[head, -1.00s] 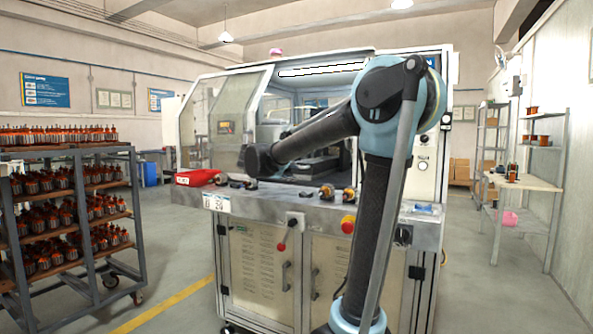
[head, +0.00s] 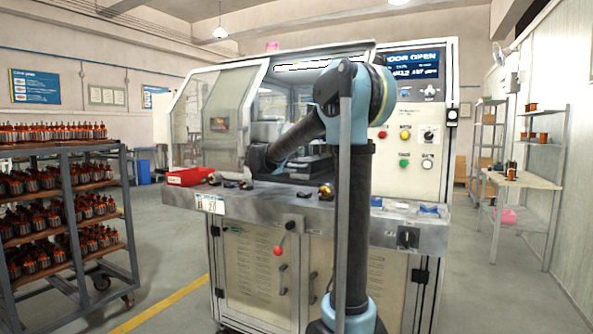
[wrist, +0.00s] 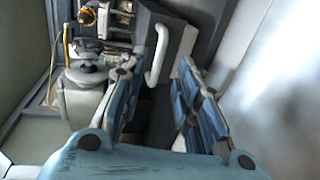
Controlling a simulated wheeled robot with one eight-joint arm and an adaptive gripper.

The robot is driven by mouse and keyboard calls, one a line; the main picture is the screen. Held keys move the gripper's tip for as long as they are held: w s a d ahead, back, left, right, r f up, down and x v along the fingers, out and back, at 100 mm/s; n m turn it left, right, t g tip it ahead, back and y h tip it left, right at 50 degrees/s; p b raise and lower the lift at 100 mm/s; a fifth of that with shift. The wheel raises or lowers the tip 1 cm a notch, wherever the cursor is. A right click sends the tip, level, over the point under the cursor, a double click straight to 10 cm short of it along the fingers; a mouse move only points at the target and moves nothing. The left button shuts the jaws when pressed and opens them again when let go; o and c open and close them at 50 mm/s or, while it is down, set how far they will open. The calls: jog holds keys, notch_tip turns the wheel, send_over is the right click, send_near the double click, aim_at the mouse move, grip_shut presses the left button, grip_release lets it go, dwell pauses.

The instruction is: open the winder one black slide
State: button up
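The winder (head: 340,230) stands in front of me, its front opening uncovered and its display (head: 412,65) reading "DOOR OPEN". Inside the opening are dark parts (head: 312,165), probably the black slide. In the wrist view a dark block with a pale looped handle (wrist: 160,55) lies ahead, between and slightly beyond my blue fingers. My gripper (wrist: 155,70) is open, its fingers apart on either side of the handle's line. I cannot tell whether they touch it. In the head view my arm reaches into the opening at left, and the gripper's fingers are hidden.
A red bin (head: 188,176) and small parts lie on the winder's front ledge (head: 270,200). A pale cylindrical fixture (wrist: 85,95) is left of my fingers in the wrist view. A loaded rack (head: 65,215) stands left; a workbench (head: 520,180) stands right. Floor between is clear.

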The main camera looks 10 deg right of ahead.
jog(key=x, duration=0.7)
jog(key=shift+w+d+f, duration=0.1)
jog(key=shift+w+d, duration=0.15)
jog(key=shift+w, duration=0.05)
jog(key=shift+c, duration=0.2)
grip_shut()
